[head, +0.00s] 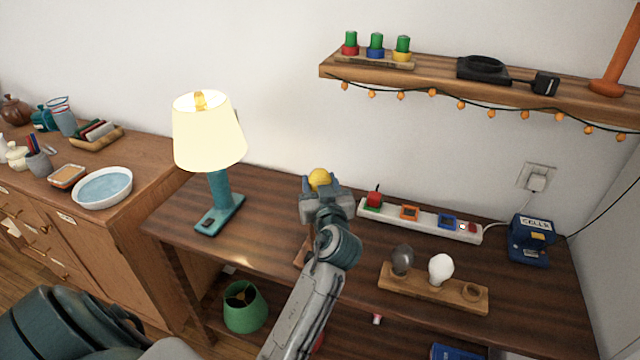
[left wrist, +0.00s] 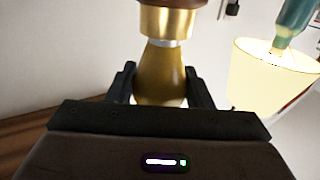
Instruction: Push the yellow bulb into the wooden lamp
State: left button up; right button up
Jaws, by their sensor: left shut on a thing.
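The yellow bulb (head: 319,178) is between the fingers of my left gripper (head: 321,190), which is shut on it above the desk. In the left wrist view, which appears upside down, the bulb (left wrist: 160,78) sits between the dark fingers (left wrist: 161,88). Its narrow end meets the brass socket (left wrist: 167,22) of the wooden lamp, lined up with it. A thin pale metal band shows between glass and brass; how deep the bulb sits is unclear. In the head view the wooden lamp (head: 303,251) is mostly hidden behind my gripper and arm. My right gripper is not in view.
A lit teal lamp (head: 220,190) stands left on the desk. A power strip (head: 420,219), a wooden holder (head: 452,293) with a grey and a white bulb, and a blue box (head: 529,239) are on the right. A wall shelf (head: 440,78) hangs above.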

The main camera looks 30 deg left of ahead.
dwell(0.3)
pick_arm(q)
jog(key=shift+f+b, duration=0.3)
jog(key=shift+b, duration=0.35)
dwell(1.5)
jog(key=o, duration=1.1)
jog(key=shift+c, duration=0.2)
